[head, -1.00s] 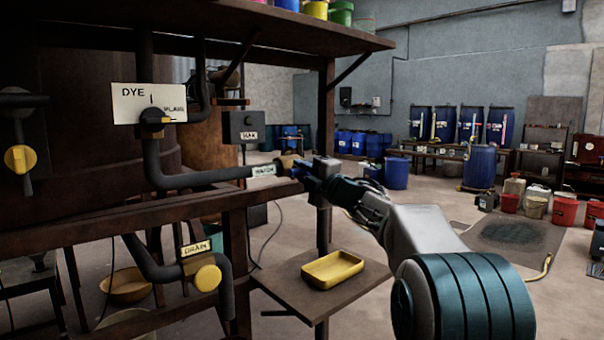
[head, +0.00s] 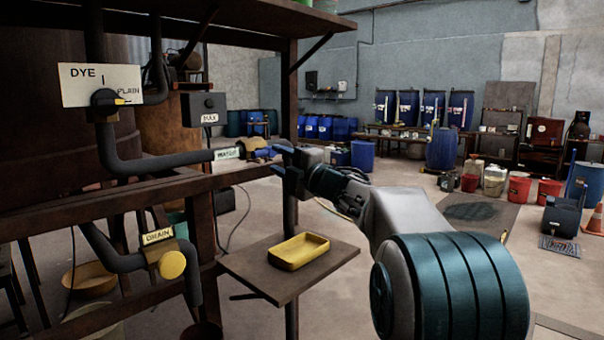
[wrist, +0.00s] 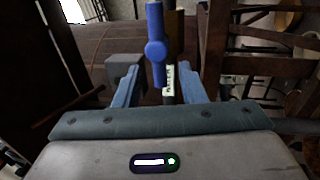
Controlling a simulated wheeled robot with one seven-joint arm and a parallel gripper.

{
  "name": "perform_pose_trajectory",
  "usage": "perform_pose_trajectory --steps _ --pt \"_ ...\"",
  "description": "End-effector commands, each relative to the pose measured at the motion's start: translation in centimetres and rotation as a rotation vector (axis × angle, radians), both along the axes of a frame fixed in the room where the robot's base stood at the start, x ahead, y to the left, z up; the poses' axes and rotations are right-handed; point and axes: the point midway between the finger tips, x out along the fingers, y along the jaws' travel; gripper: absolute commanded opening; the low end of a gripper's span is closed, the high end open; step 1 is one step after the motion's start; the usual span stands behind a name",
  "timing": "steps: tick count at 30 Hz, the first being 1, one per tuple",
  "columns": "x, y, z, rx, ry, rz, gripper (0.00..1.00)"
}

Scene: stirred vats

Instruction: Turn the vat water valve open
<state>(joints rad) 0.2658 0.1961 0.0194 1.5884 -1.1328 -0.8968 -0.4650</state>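The water valve has a brass body (head: 254,147) on a dark pipe, beside a white WATER label (head: 227,154) in the head view. In the wrist view its blue handle (wrist: 155,45) stands upright in the picture, ahead of the gap between my fingers. The label also shows in the wrist view (wrist: 169,80). My gripper (head: 283,162) is just right of the valve in the head view. In the wrist view my gripper (wrist: 157,82) is open, with one blue finger on each side and nothing clamped. I cannot tell whether a finger touches the handle.
A DYE/PLAIN selector (head: 104,100), a MAX box (head: 205,109) and a yellow DRAIN knob (head: 172,265) are at left. A yellow tray (head: 298,251) sits on a small shelf below my gripper. A wooden post (head: 290,100) stands close to it.

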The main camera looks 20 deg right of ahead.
Motion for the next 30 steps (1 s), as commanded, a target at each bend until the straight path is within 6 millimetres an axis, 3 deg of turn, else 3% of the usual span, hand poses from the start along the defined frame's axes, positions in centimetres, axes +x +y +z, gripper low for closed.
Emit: perform_pose_trajectory --steps 6,12,25,30 --pt "-4.2 -2.7 -1.0 0.0 0.0 -0.004 0.37" --pt "-6.4 -4.0 -1.5 -0.001 -0.001 -0.001 0.37" --pt "-7.0 -4.4 -1.7 0.0 0.001 -0.002 0.37" --pt "-6.9 -4.6 -0.4 0.057 0.036 -0.063 0.37"
